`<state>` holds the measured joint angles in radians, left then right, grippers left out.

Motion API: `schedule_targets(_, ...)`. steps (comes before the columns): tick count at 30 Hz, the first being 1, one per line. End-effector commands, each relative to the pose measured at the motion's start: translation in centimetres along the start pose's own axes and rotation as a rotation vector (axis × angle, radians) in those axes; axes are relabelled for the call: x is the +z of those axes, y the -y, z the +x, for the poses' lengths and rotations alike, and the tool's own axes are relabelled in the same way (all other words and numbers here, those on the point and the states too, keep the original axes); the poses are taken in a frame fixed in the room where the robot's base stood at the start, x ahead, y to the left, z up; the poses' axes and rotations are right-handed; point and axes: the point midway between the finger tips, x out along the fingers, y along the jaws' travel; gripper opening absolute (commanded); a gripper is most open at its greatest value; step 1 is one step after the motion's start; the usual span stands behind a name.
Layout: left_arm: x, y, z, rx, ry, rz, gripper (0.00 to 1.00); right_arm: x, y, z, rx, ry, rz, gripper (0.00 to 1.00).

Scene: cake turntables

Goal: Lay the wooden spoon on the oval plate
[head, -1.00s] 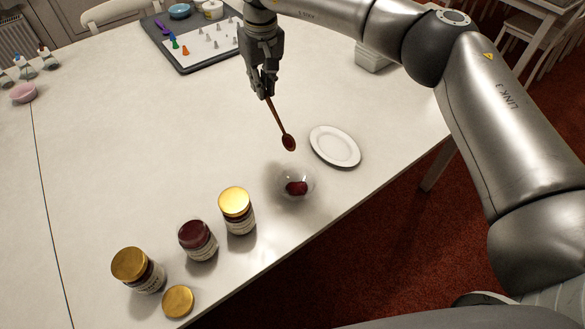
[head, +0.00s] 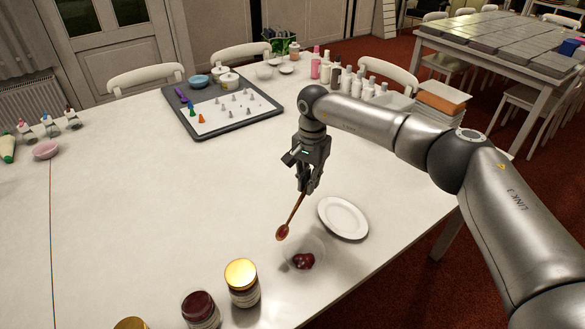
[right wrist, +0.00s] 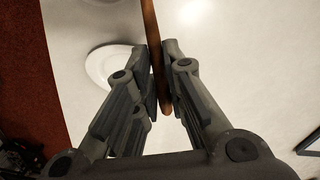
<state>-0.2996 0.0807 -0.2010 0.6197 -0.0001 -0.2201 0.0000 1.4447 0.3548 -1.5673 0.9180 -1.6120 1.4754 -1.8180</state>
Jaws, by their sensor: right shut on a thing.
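The wooden spoon (head: 292,219) hangs bowl-down from my right gripper (head: 308,184), tilted with its reddish-stained bowl to the lower left. The gripper is shut on the handle's upper end, and the handle (right wrist: 153,45) also shows between the fingers in the right wrist view. The white oval plate (head: 336,204) lies on the table just right of the spoon, apart from it in the picture. In the right wrist view the plate (right wrist: 100,62) is partly hidden behind a finger. My left gripper is not in view.
A clear glass bowl (head: 318,248) with dark red contents stands below the spoon, near the table edge. Jars (head: 242,284) stand front left. A grey tray (head: 235,122) with piping tips lies farther back. The table's middle left is clear.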

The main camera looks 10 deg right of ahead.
Motion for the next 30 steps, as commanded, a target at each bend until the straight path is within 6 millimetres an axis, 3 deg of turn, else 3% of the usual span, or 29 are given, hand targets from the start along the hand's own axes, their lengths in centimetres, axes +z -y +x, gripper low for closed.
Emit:
schedule_targets(15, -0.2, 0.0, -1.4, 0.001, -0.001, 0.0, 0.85, -2.3, -7.8, 4.8, -0.076, 0.112, 0.872, 0.0)
schedule_targets(30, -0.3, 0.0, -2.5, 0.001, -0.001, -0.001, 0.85, -2.8, -14.7, 7.2, -0.221, 0.17, 1.585, 0.0)
